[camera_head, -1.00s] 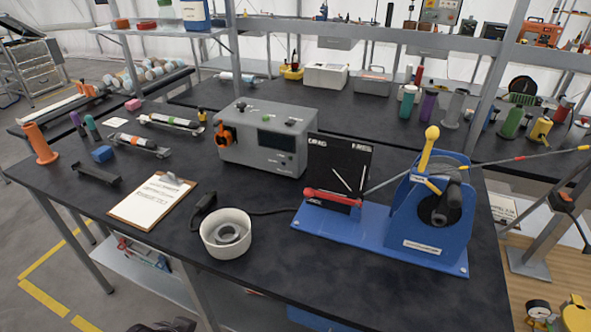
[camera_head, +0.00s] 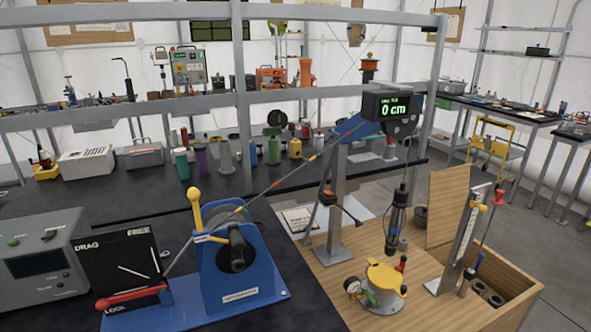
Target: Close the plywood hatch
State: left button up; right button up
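The plywood hatch (camera_head: 450,205) is a pale wooden panel standing raised at the back of the wooden box at the right. The wooden box (camera_head: 520,300) has an open dark compartment at its right, with grey round pieces (camera_head: 485,291) inside. The hatch looks open and close to upright. An upright metal scale (camera_head: 463,240) with red-and-yellow knobs stands in front of the hatch and hides part of it. Neither of my grippers is in view.
On the plywood top stand a yellow-lidded pot (camera_head: 382,285) with a gauge and a grey post holding a display reading 0 cm (camera_head: 392,105). A dark cylindrical tool (camera_head: 395,222) hangs above. A blue winch (camera_head: 235,260) stands on the black bench at left.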

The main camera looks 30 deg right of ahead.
aim_at(448, 188)
jog(key=k, duration=0.4)
jog(key=k+z, duration=0.15)
jog(key=z, duration=0.3)
jog(key=k+z, duration=0.1)
jog(key=z, duration=1.85)
jog(key=i+z, duration=0.3)
jog(key=z, duration=0.15)
jog(key=i+z, duration=0.3)
jog(key=z, duration=0.15)
jog(key=i+j+u, duration=0.15)
jog(key=i, duration=2.5)
jog(key=i+u, duration=0.15)
jog(key=i, duration=0.5)
jog(key=i+l+u, duration=0.1)
jog(key=i, duration=0.55)
jog(key=i+u, duration=0.25)
jog(key=u, duration=0.15)
jog(key=i+u, duration=0.25)
jog(key=u, duration=0.15)
jog(key=i+l+u, duration=0.1)
jog(key=i+u, duration=0.15)
jog(key=u, duration=0.15)
